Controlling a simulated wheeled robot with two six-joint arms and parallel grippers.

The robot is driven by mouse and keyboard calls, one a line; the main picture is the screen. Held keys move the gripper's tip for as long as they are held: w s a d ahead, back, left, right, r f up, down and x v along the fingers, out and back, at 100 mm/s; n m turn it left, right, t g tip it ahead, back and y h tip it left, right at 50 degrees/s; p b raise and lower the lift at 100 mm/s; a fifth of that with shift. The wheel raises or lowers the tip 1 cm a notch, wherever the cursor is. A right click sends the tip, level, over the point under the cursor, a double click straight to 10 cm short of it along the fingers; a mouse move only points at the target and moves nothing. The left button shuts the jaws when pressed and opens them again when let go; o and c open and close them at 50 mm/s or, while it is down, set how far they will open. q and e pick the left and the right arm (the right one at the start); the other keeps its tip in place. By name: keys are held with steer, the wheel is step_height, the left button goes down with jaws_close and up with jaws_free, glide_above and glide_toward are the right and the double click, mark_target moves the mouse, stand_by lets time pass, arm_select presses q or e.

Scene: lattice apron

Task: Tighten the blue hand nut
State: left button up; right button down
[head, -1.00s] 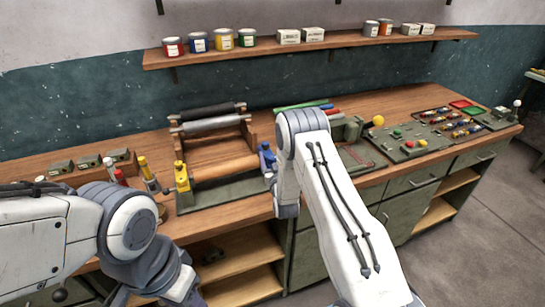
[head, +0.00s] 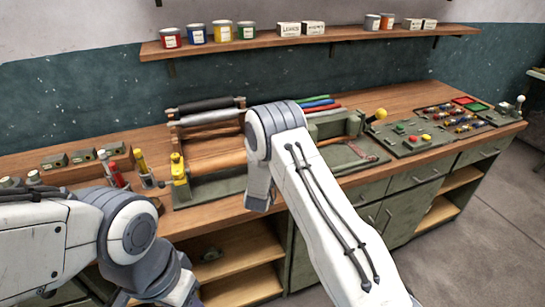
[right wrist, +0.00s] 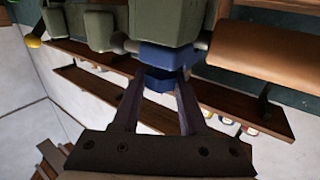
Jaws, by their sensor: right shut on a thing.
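The blue hand nut (right wrist: 168,57) shows in the right wrist view, below a green block of the roller press. My right gripper (right wrist: 160,84) has its two dark fingers on either side of the nut's lower part, shut on it. In the head view my right arm hides both the nut and the right gripper. The roller press (head: 215,150) stands on the bench with a dark roller and a grey roller at the back. Its yellow hand nut (head: 179,170) is at the left end. My left arm is at lower left, and its fingers do not show.
Bottles and a yellow-topped tool (head: 142,165) stand left of the press. Coloured rods (head: 318,103) lie behind my right arm. A green panel with buttons (head: 408,140) is at right. A shelf (head: 300,38) with cans and boxes hangs above. Open cubbies are below the bench.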

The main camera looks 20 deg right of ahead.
steer(key=m+g+h+b, duration=0.4)
steer(key=h, duration=0.1)
steer(key=shift+a+f, duration=0.1)
steer(key=shift+f, duration=0.1)
steer(key=shift+r+m+g+h+b, duration=0.2)
steer(key=shift+m+g+h+b, duration=0.7)
steer(key=shift+m+g, duration=0.6)
steer(key=shift+c, duration=2.2)
jaws_free()
steer(key=shift+s+a, duration=0.2)
steer(key=shift+a, duration=0.15)
steer(key=b+v, duration=0.2)
steer(key=v, duration=0.7)
steer(key=shift+a, duration=0.3)
